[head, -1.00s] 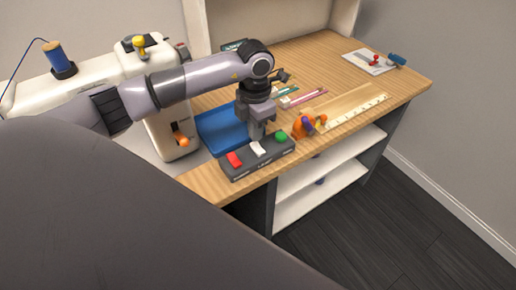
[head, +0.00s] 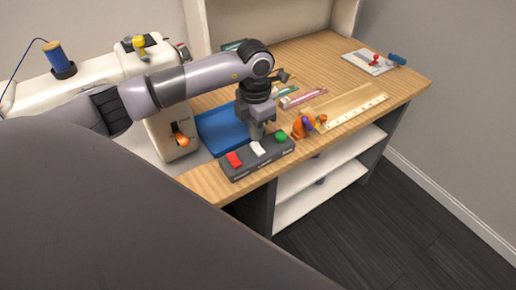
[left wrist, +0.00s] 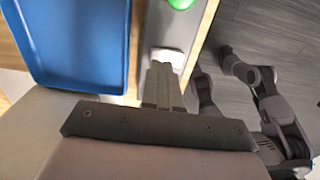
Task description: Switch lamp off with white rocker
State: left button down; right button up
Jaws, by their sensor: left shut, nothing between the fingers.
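A dark grey switch box (head: 236,172) sits along the front edge of the wooden table, with a red rocker (head: 234,159), a white rocker (head: 258,148) and a green round button (head: 281,137) on top. My left gripper (head: 256,138) points down just behind the white rocker, its fingers shut and empty. In the left wrist view, the closed fingers (left wrist: 164,68) reach the near edge of the white rocker (left wrist: 167,57) and partly cover it. I cannot tell whether they touch it. My right gripper is not in the head view.
A blue tray (head: 220,130) lies behind the box. A white sewing machine (head: 155,75) stands at the left. An orange and purple object (head: 305,125) and a wooden ruler (head: 355,112) lie to the right.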

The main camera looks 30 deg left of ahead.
aim_at(255, 144)
pick_arm(q)
jog(key=shift+f+b, duration=0.95)
jog(key=shift+f, duration=0.35)
dwell(0.6)
jog(key=shift+r, duration=0.1)
jog(key=shift+r+p, duration=2.55)
jog(key=shift+r, duration=0.9)
